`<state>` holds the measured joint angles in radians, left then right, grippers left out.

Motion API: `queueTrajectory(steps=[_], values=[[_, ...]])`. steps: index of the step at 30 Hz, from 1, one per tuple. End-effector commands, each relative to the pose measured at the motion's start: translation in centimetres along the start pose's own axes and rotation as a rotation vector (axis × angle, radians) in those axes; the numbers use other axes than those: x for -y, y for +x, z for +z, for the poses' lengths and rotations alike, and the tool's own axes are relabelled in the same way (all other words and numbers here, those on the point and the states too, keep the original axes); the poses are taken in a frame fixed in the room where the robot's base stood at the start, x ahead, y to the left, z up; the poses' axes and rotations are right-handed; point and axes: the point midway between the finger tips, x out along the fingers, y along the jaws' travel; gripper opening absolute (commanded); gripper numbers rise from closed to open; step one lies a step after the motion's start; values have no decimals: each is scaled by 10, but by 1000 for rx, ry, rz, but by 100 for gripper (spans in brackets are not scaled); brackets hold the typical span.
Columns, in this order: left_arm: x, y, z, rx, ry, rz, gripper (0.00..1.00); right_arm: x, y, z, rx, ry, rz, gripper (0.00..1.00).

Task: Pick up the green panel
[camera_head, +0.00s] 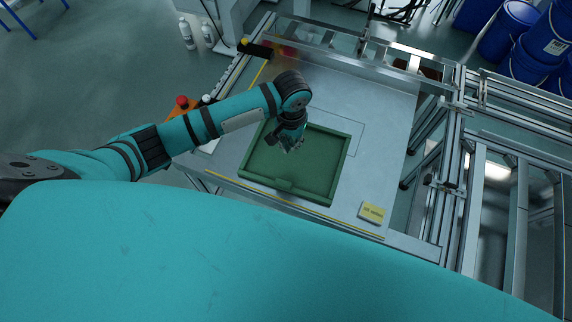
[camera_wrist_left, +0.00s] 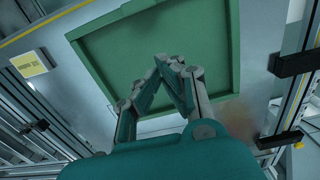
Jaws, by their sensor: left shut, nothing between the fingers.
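The green panel (camera_head: 310,172) lies flat on the grey fixture table, with a raised rim and a small tab on its near edge. It also shows in the left wrist view (camera_wrist_left: 208,42). My left gripper (camera_head: 291,147) is over the panel's far left part in the head view. In the left wrist view, the left gripper (camera_wrist_left: 172,62) has its fingertips together, with nothing between them. It appears above the panel's surface; whether it touches cannot be told. The gripper and wrist hide part of the panel's far left edge. My right gripper is not in view.
The grey fixture table (camera_head: 388,120) has bare room right of the panel. A yellow label (camera_head: 371,212) sits near its front edge. A metal frame (camera_head: 455,150) bounds the right side. A red button (camera_head: 182,101) is at the left. Blue drums (camera_head: 508,30) stand far right.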

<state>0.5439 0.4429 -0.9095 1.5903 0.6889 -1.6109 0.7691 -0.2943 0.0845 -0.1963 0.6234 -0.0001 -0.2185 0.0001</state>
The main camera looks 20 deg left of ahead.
Motion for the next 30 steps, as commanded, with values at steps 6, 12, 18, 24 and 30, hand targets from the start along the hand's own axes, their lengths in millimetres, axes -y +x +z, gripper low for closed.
queueTrajectory(steps=[6,12,18,24,30], values=[[2,24,0,7,-7,-6,0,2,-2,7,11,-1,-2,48],[2,67,0,6,-6,-7,0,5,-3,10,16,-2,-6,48],[2,96,7,5,-2,-6,0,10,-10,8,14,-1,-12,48],[2,95,32,2,-3,-5,0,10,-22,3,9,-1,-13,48],[1,98,40,1,-3,-3,0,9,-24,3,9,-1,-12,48]])
